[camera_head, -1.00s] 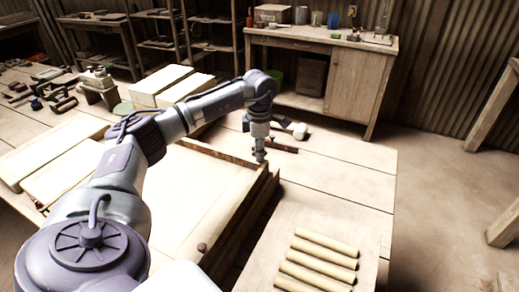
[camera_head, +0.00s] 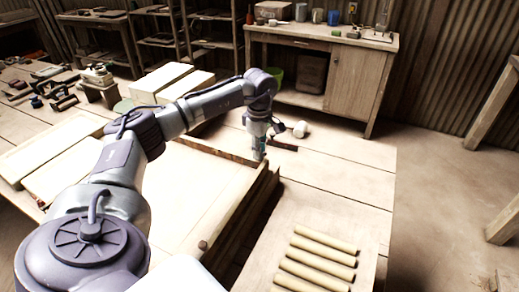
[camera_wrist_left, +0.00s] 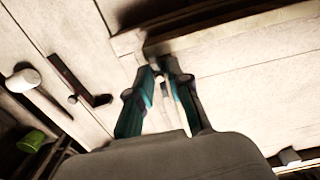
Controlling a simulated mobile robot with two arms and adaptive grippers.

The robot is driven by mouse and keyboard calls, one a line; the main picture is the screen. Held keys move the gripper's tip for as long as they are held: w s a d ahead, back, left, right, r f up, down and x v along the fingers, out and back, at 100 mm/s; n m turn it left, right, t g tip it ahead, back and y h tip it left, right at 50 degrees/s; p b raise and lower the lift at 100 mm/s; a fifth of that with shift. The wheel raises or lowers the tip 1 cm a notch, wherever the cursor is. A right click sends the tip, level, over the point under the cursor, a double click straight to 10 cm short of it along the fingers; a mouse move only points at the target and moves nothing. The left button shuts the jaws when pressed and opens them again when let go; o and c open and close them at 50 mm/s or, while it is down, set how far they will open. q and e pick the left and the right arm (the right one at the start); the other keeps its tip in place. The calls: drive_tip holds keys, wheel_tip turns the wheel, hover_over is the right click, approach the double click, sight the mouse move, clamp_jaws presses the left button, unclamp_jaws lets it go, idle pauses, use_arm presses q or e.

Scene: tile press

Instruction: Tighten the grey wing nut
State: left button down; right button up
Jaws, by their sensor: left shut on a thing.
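The wooden press frame (camera_head: 202,195) lies on the bench, and its far right corner is under my left gripper (camera_head: 259,151). My left gripper points down at that corner. In the left wrist view the teal-sided fingers (camera_wrist_left: 161,66) close together at the frame's corner. The grey wing nut is mostly hidden between the fingertips, and I cannot make out its wings or how far down it sits. My right gripper is in neither view.
A white-headed mallet (camera_head: 299,130) and a dark square (camera_head: 284,146) lie just beyond the corner. Several pale rolls (camera_head: 318,258) lie on a board at front right. Pale slabs (camera_head: 62,165) lie to the left.

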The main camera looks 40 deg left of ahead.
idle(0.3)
use_arm(q)
drive_tip(key=c, duration=1.1)
unclamp_jaws()
wheel_tip(320, 180, up, 12)
drive_tip(key=shift+r, duration=0.1)
